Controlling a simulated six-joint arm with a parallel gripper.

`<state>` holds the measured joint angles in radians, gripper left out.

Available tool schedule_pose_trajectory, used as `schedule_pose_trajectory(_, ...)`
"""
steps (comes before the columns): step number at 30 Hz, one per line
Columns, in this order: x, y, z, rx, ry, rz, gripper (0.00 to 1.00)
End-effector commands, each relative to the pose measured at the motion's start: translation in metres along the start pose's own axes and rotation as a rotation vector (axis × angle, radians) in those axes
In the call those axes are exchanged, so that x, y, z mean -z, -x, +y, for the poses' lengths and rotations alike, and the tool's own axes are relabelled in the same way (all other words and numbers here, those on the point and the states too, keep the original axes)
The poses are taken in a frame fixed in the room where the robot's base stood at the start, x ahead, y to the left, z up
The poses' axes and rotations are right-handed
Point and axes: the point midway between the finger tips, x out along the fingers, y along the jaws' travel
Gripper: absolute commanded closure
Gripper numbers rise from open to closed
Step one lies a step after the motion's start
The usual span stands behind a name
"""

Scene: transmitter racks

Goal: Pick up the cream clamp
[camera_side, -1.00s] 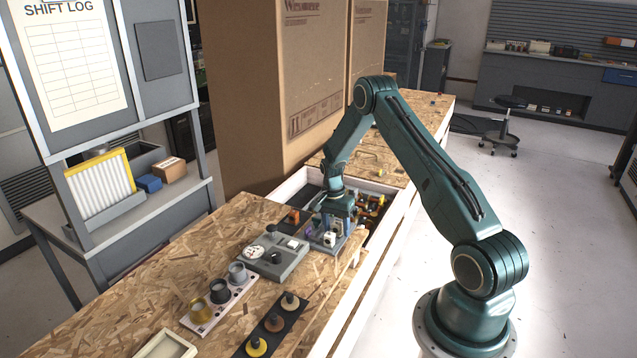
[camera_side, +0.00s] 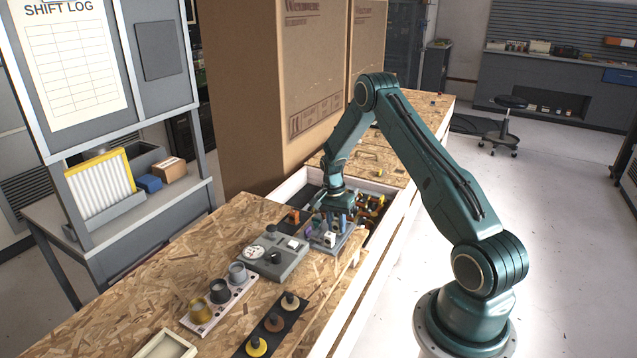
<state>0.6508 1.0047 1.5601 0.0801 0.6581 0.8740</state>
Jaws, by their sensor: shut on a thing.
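My gripper (camera_side: 334,211) points down over the back part of a small grey tray (camera_side: 346,243) with blue uprights. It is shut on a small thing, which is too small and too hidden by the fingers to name. A small white or cream piece (camera_side: 330,239) stands at the front of this tray, below my gripper. I cannot tell whether that piece is the cream clamp. No other cream clamp can be made out.
A bin (camera_side: 400,203) with several small coloured parts lies behind and right of the tray. An orange block (camera_side: 294,216) is to the left. A grey fixture (camera_side: 284,262), a rack of cups (camera_side: 206,318) and a black strip of knobs (camera_side: 250,349) are nearer. A tall cardboard box (camera_side: 260,100) stands behind.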

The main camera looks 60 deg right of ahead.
Motion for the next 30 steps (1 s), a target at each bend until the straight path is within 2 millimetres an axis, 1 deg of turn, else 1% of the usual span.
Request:
schedule_pose_trajectory(5, 0.0, 0.02, 0.002, 0.003, 0.0, 0.002, 1.0)
schedule_pose_trajectory(8, 0.001, 0.037, 0.003, 0.003, 0.0, 0.002, 1.0)
schedule_pose_trajectory(11, 0.001, 0.056, 0.005, 0.004, 0.0, 0.003, 1.0)
schedule_pose_trajectory(21, 0.0, 0.13, 0.013, 0.004, -0.001, 0.003, 1.0)
schedule_pose_trajectory(27, 0.0, 0.165, 0.017, 0.004, -0.001, 0.002, 1.0)
schedule_pose_trajectory(30, 0.0, 0.176, 0.018, 0.003, -0.001, 0.002, 1.0)
